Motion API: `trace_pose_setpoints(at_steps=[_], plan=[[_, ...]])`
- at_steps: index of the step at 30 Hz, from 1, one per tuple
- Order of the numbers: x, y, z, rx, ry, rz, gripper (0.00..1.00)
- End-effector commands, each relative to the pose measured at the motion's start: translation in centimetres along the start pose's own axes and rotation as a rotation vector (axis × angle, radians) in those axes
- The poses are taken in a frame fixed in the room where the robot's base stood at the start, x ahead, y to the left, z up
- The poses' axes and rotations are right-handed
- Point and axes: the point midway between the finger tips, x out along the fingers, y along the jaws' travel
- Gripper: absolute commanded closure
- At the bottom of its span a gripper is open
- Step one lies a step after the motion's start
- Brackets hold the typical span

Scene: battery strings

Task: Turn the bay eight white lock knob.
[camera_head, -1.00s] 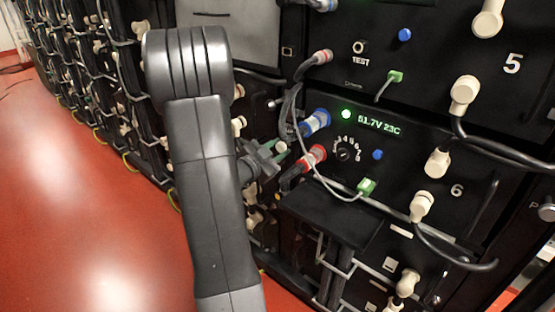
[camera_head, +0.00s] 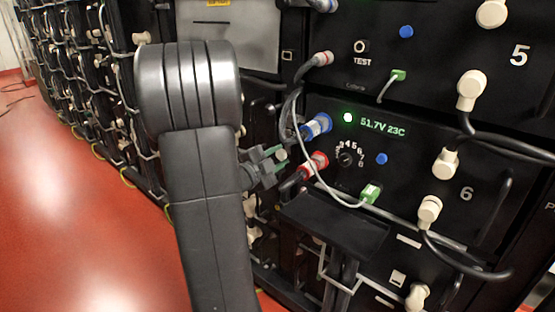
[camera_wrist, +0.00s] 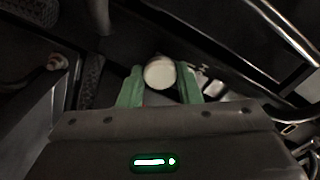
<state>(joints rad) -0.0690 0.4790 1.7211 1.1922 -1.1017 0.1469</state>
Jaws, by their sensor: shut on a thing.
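In the wrist view, a white round knob (camera_wrist: 159,73) sits between the two green fingertips of my gripper (camera_wrist: 160,88). The fingers are shut on it, one on each side. In the head view, my gripper (camera_head: 274,164) is beside the bay 6 panel, left of its red and blue plugs. The knob between the fingers cannot be made out there. No label for bay eight is readable in either view.
The bay 6 unit (camera_head: 400,165) has a blue plug (camera_head: 316,126), a red plug (camera_head: 314,163) and a hanging grey cable close to my gripper. A black shelf (camera_head: 335,222) juts out below. The red floor (camera_head: 70,200) is clear at left.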

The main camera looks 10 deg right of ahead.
Motion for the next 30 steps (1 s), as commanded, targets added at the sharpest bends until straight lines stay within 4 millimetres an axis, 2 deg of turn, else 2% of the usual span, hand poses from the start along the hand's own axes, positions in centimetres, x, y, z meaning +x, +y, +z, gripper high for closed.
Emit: trace_pose_setpoints(at_steps=[8, 9, 11, 12, 23, 26, 30], plan=[[0.0, 0.1, 0.0, 0.0, -0.001, 0.003, 0.92], [0.0, 0.1, 0.0, 0.0, -0.001, 0.003, 0.61], [0.0, 0.1, 0.0, 0.0, -0.001, 0.002, 0.5], [0.0, 0.1, 0.0, 0.0, -0.001, 0.002, 0.48], [-0.6, -0.1, 0.0, 0.0, -0.002, 0.0, 0.48], [-1.9, -0.1, 0.0, 0.0, -0.004, 0.001, 0.48], [-4.7, -0.2, 0.0, -0.001, -0.006, -0.001, 0.48]])
